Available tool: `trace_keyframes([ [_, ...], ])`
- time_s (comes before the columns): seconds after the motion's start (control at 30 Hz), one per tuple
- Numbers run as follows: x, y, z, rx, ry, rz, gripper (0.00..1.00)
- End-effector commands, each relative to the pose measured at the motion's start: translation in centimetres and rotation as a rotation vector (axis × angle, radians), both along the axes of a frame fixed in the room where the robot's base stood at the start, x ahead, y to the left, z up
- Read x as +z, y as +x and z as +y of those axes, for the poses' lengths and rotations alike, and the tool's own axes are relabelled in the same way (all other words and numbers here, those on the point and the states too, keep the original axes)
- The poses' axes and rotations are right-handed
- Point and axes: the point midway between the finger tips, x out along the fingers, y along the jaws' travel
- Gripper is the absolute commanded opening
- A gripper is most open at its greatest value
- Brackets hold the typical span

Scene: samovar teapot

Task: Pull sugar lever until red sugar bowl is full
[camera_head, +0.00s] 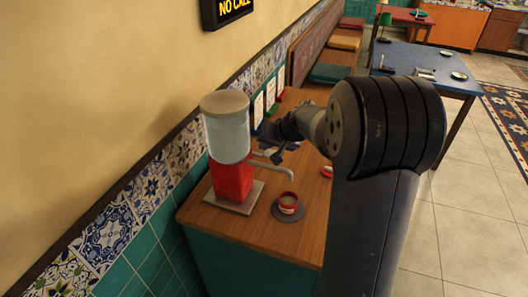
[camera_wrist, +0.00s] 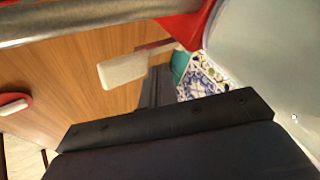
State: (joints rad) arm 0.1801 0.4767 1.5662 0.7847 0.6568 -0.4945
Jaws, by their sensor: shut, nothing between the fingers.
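The sugar dispenser (camera_head: 232,180) has a red base and a clear container with a tan lid. It stands on a square plate at the counter's near end. Its grey spout (camera_head: 285,170) reaches right over the red sugar bowl (camera_head: 289,203), which sits on a dark saucer (camera_head: 276,212). The bowl shows a pale inside; its fill level is too small to judge. In the wrist view a cream paddle on a red rod, apparently the sugar lever (camera_wrist: 123,70), juts from the red body. My gripper (camera_head: 277,156) is shut and empty beside the dispenser, close to the lever; contact cannot be told.
The wooden counter (camera_head: 240,228) runs along the tiled wall. A small red item (camera_head: 326,171) lies on it, partly hidden by my arm. Cards (camera_head: 258,108) stand against the wall behind. A blue table (camera_head: 412,62) stands at the back right, with open floor before it.

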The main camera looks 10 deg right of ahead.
Motion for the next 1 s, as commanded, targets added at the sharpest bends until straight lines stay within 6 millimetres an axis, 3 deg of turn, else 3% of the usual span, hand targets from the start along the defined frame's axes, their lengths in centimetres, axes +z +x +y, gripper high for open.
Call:
trace_keyframes([
  [1.0, -1.09, -0.05, -0.07, 0.0, 0.0, 0.0, 0.0],
])
